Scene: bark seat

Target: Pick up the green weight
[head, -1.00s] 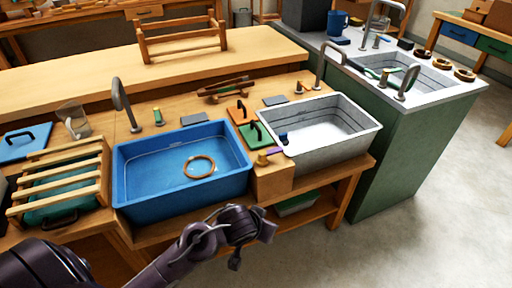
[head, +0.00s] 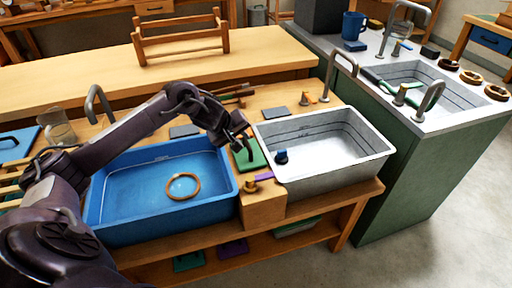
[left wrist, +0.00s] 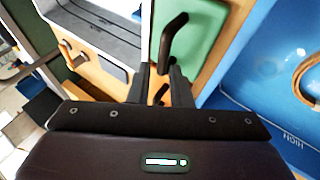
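The green weight (head: 258,154) is a flat green plate with a black bar handle, lying on the wooden worktop between the blue basin and the grey sink. It also shows in the left wrist view (left wrist: 203,38), with its handle (left wrist: 172,34) just beyond the fingers. My left gripper (head: 242,141) is above the plate, pointing down at the handle, and partly hides the weight in the head view. In the left wrist view its two fingers (left wrist: 161,88) are apart with a gap between them. Whether they touch the handle is unclear. My right gripper is not in view.
The blue basin (head: 112,205) holds a wooden ring (head: 183,186). The grey sink (head: 375,150) holds a small dark blue object (head: 281,156). A wooden block (head: 262,208) with a brass piece stands at the front edge. Several coloured plates lie on the lower shelf.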

